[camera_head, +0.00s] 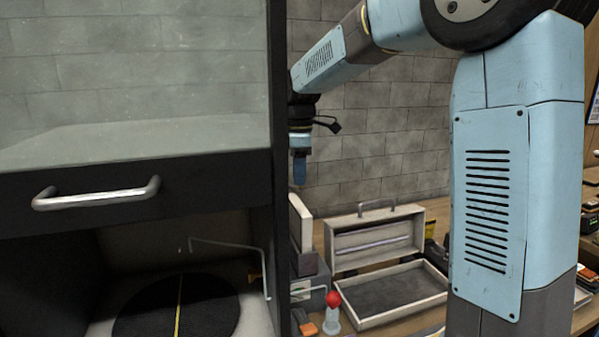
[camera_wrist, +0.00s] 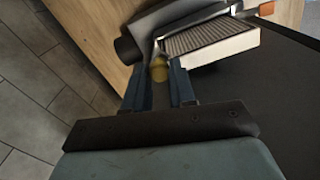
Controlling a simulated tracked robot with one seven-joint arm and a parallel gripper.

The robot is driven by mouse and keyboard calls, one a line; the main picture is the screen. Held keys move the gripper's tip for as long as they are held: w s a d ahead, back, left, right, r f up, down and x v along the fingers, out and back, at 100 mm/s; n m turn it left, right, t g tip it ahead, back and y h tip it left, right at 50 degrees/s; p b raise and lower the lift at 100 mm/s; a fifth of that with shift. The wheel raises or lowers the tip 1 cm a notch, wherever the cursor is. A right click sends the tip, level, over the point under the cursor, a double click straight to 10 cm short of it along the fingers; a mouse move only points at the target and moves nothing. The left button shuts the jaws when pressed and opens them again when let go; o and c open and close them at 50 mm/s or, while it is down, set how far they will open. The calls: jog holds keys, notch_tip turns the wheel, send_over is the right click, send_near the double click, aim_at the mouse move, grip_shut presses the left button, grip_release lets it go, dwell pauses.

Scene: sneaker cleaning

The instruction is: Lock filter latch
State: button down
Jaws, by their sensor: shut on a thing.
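In the wrist view, the two blue fingers of my gripper (camera_wrist: 158,72) stand either side of a small round yellow knob (camera_wrist: 159,71), apparently the filter latch, and are shut on it. A pleated filter (camera_wrist: 210,42) in a white frame lies just beyond and to the right of the fingers. In the head view, my gripper (camera_head: 299,178) points down beside the dark cabinet edge, above an upright white panel (camera_head: 300,220). The knob is not visible there, and the latch's exact position is unclear.
The wrist view shows a dark cylinder (camera_wrist: 126,50) left of the fingers and an orange-ended part (camera_wrist: 266,9) beyond the filter. In the head view, a dark cabinet (camera_head: 220,200) with a metal handle stands left. An open case (camera_head: 400,300) and red-topped bottle (camera_head: 333,315) lie right.

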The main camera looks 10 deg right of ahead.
jog(key=m, duration=0.1)
jog(key=a+m, duration=0.1)
jog(key=m, duration=0.1)
jog(key=shift+s, duration=0.4)
jog(key=shift+s+a+m, duration=0.1)
jog(key=shift+a+m, duration=0.2)
jog(key=shift+m, duration=0.55)
jog(key=shift+s+a+m, duration=0.1)
jog(key=shift+a+m, duration=0.15)
jog(key=shift+m, duration=0.6)
jog(key=c, duration=0.9)
grip_release()
jog(key=shift+c, duration=0.2)
notch_tip(320, 180, up, 14)
jog(key=shift+f, duration=0.15)
